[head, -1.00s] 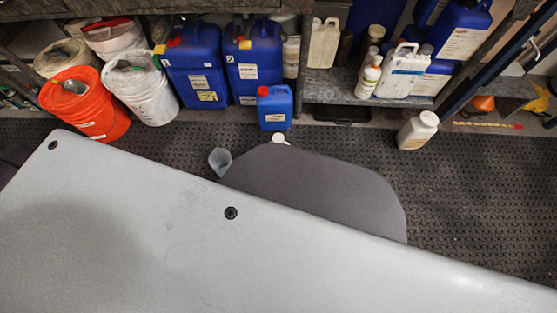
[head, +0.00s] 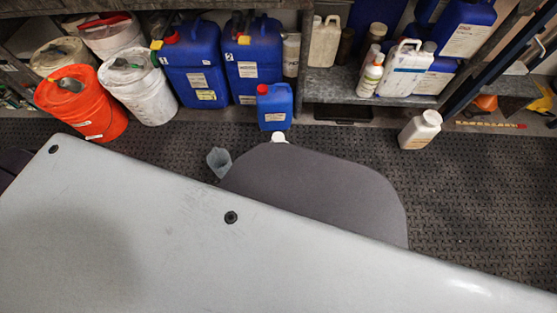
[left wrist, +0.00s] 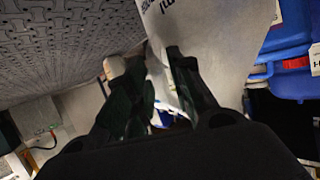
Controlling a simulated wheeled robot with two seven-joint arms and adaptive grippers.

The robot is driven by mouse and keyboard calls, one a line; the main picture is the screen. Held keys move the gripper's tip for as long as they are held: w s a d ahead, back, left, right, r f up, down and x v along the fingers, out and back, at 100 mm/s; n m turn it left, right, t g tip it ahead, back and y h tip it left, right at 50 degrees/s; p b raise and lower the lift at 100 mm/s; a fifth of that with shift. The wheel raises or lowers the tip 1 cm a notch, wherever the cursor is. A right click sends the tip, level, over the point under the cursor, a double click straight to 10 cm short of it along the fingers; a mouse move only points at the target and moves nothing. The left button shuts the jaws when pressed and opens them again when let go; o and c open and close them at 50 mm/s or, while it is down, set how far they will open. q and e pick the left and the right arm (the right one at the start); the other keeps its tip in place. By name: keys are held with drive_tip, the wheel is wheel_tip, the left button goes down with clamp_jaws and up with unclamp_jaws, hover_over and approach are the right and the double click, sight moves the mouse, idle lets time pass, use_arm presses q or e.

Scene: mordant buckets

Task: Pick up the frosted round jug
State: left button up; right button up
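The jug cannot be made out in the left wrist view. Neither gripper shows in the head view, so their distance from the jug cannot be told.
An orange bucket (head: 82,108), a white bucket (head: 150,98) and large blue canisters (head: 196,75) stand behind the jug. A small blue canister (head: 274,108) is to its right. A white bottle (head: 420,130) stands farther right. The floor (head: 470,190) at right is clear.

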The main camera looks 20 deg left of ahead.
use_arm(q)
drive_tip(key=shift+c, duration=0.5)
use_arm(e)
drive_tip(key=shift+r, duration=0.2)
use_arm(q)
clamp_jaws()
drive_tip(key=shift+w+r, duration=0.1)
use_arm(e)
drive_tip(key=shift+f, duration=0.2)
use_arm(q)
drive_tip(key=shift+r, duration=0.15)
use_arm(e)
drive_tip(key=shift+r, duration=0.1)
